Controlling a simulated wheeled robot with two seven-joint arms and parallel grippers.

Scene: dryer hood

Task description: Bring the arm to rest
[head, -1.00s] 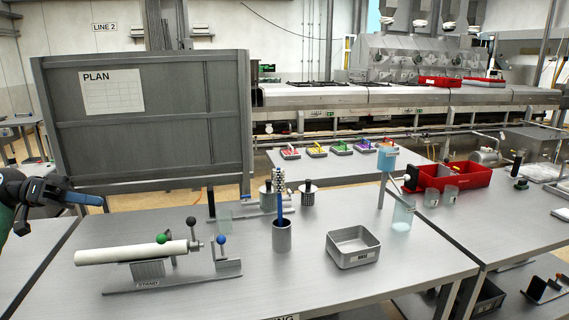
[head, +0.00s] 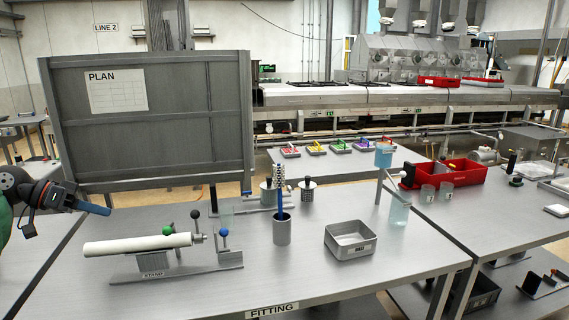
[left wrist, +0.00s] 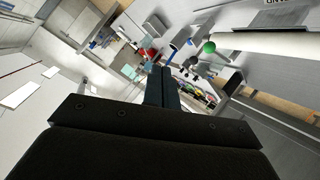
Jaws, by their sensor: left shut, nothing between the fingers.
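My left gripper (head: 95,208) is at the left edge of the head view, its blue fingers pointing right over the left end of the fitting table (head: 300,262). It is shut and empty, in the air and apart from everything on the table. In the left wrist view the closed fingers (left wrist: 161,86) point up the picture. To its right a white roller (head: 137,244) lies on a stand (head: 153,262); the roller also shows at the upper right of the left wrist view (left wrist: 270,43). My right gripper is not in view.
Behind the gripper stands a grey panel with a PLAN sheet (head: 118,91). On the table are a metal cup with a blue-handled brush (head: 282,231), a grey tray (head: 351,240) and a clear jar (head: 399,213). A red bin (head: 452,174) stands at the right. The front of the table is clear.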

